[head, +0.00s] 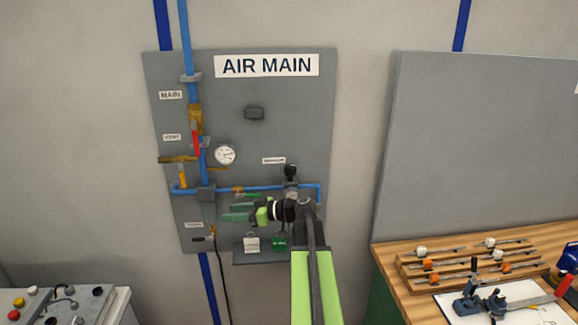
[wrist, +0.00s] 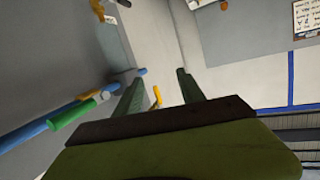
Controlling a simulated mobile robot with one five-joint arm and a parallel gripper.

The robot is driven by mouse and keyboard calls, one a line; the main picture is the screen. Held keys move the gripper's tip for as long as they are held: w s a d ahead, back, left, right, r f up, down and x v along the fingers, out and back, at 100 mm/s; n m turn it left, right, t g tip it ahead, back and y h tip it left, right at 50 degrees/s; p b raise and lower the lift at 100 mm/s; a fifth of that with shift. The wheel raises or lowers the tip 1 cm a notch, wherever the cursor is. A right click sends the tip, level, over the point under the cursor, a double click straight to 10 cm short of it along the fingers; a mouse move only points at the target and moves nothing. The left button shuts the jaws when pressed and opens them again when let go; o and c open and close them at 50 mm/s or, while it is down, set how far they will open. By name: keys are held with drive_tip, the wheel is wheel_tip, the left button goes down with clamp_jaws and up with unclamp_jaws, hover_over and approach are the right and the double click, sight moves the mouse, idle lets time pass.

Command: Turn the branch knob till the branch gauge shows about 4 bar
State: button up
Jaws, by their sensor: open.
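A black knob (head: 290,171) tops a grey regulator body on the AIR MAIN panel (head: 310,120), right of a small label. It shows only in the head view. A round white gauge (head: 225,154) hangs to its left; its needle is too small to read. I cannot tell whether this is the branch gauge; no other gauge shows clearly. My gripper (head: 238,212) is open in front of the panel, below and left of the knob, its green fingers pointing left. In the wrist view my gripper (wrist: 158,88) has nothing between its fingertips that I can see it touching.
A blue pipe (head: 265,187) crosses the panel just above my gripper. A red lever (head: 196,139) and yellow handles are at its left. A green-handled valve (wrist: 72,126) lies left of the fingers. A wooden bench (head: 390,262) stands at right, a control box (head: 112,305) at lower left.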

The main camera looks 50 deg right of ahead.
drive_tip(key=s+d+r+m+t+h, duration=0.1)
drive_tip(key=s+d+r, duration=0.15)
drive_tip(key=d, duration=0.25)
drive_tip(key=s+d+r+t+h+p, duration=0.1)
drive_tip(key=s+d, duration=0.2)
drive_tip(key=d, duration=0.2)
drive_tip(key=s+d+r+m+t+h, duration=0.1)
drive_tip(key=s+d+r, duration=0.15)
drive_tip(key=d, duration=0.25)
drive_tip(key=m+t+h, duration=0.2)
drive_tip(key=m+h, duration=0.1)
drive_tip(key=h, duration=0.1)
approach(294, 172)
drive_tip(key=w, duration=1.2)
drive_tip(key=shift+a+r+p, duration=0.25)
drive_tip(key=shift+p, duration=0.15)
drive_tip(key=c, duration=1)
drive_tip(key=shift+a, duration=0.45)
clamp_jaws()
drive_tip(key=shift+d+f, duration=0.15)
drive_tip(key=shift+d, duration=0.2)
drive_tip(key=shift+a, duration=0.1)
